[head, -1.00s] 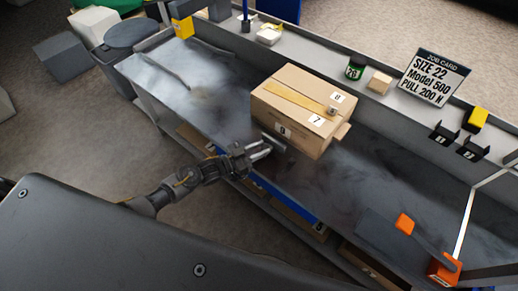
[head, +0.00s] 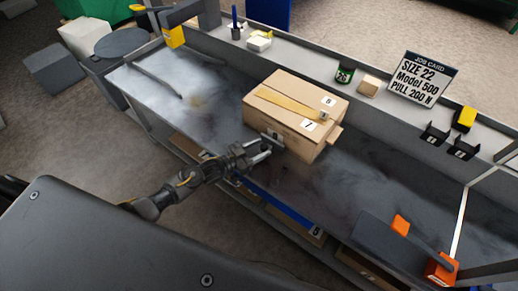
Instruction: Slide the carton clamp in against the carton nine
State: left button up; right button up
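A brown cardboard carton (head: 274,97) sits on the grey bench top, with tape across its top. White number labels show on it, including 8 and 7. A label on its front side is partly covered by my gripper and too small to read surely. My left gripper (head: 262,149) is at the lower front side of the carton, its fingers apart and pointing at it. A small grey metal piece (head: 274,138) shows between the fingertips and the carton; I cannot tell whether it is the clamp or whether the fingers touch it. My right gripper is not in view.
A rear ledge holds a green-labelled tin (head: 345,75), a small wooden block (head: 369,87), a job card (head: 423,78) and black holders (head: 434,135). A grey tool with an orange part (head: 441,268) stands at the right.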

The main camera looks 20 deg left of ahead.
pick_arm(q)
jog(key=v, duration=1)
jog(key=shift+f+b, duration=0.1)
jog(key=shift+b, duration=0.2)
jog(key=shift+s+a, duration=0.3)
jog(key=shift+s, duration=0.05)
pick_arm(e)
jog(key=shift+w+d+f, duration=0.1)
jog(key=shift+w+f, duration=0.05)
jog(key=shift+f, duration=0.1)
